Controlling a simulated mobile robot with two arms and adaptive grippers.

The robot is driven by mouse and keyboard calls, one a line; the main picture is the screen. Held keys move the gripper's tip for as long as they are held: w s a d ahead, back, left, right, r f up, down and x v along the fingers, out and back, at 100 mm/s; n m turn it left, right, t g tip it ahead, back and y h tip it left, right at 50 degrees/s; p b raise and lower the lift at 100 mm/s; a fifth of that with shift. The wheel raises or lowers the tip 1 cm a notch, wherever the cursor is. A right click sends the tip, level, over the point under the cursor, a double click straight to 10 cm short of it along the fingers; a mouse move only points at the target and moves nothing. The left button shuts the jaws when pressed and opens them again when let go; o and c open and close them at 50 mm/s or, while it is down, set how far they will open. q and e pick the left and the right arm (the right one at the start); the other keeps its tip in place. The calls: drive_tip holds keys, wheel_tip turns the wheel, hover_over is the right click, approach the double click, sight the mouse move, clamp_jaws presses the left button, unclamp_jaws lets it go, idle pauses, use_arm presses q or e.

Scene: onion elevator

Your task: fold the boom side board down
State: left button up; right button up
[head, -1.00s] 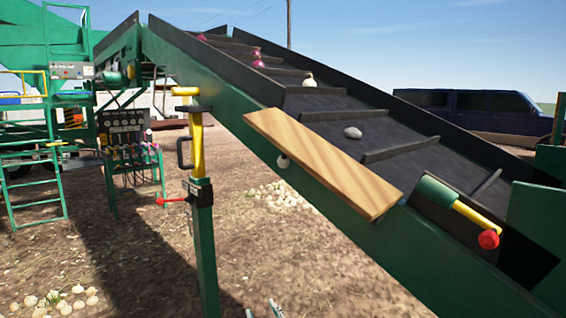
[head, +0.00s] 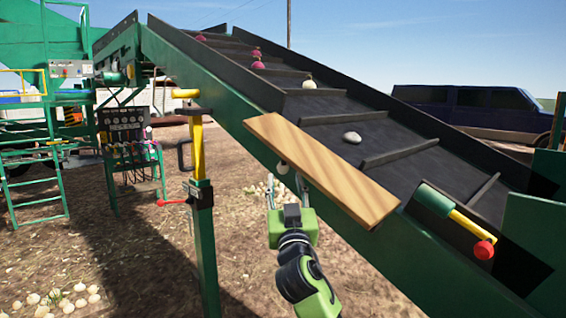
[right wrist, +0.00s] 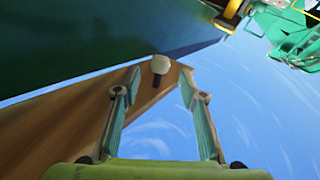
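The wooden side board (head: 320,172) lies at a slant along the near edge of the green boom (head: 225,98). My right gripper (head: 286,188) is just below the knob, fingers pointing up. In the right wrist view my right gripper (right wrist: 160,80) is open and empty. There the knob (right wrist: 160,64) appears between the fingertips, just past them, and the board's brown underside (right wrist: 50,125) runs behind the left finger. I cannot tell whether a finger touches the board. My left gripper is not in view.
A dark belt with slats (head: 385,150) carries several onions. A yellow and green post with a red lever (head: 200,190) stands left of my right arm. A yellow handle with a red knob (head: 470,230) is at the right. Dirt ground lies below.

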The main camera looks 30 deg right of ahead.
sight(284, 172)
drive_tip(key=p+x, duration=0.2)
drive_tip(key=x, duration=0.4)
drive_tip(key=shift+w+d, duration=0.1)
drive_tip(key=shift+w, duration=0.2)
